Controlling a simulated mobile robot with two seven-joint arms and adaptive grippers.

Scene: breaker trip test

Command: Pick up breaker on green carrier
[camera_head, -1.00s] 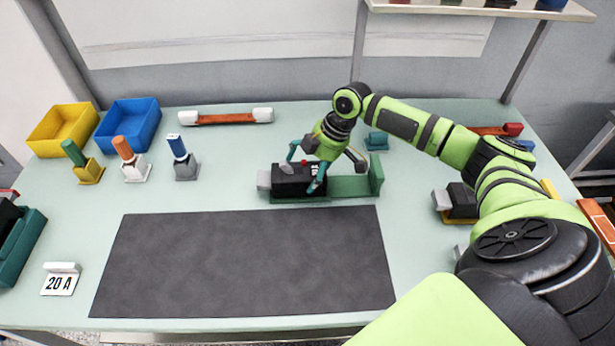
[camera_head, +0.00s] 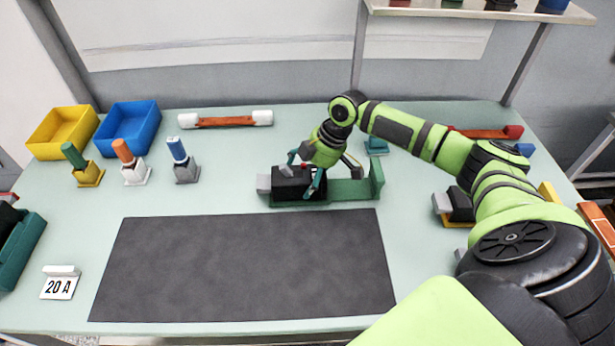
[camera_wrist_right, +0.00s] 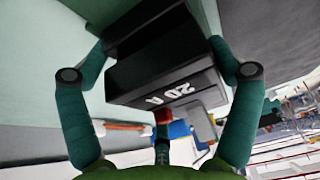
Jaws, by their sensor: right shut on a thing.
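The black breaker (camera_head: 290,184) sits on the green carrier (camera_head: 350,190) near the middle of the table, with a grey block at its left end. My right gripper (camera_head: 305,178) reaches down over the breaker and is shut on it. In the right wrist view the breaker (camera_wrist_right: 165,75) with white lettering, which reads upside down, lies between the two teal fingers of my right gripper (camera_wrist_right: 160,68). I cannot tell whether the breaker is clear of the carrier. My left gripper is not in view.
A dark mat (camera_head: 245,265) lies in front of the carrier. A "20 A" sign (camera_head: 60,284) stands at front left. Several colored-handled tools, a yellow bin (camera_head: 62,131) and a blue bin (camera_head: 128,127) are at back left. Another black breaker (camera_head: 460,203) stands at right, near my arm.

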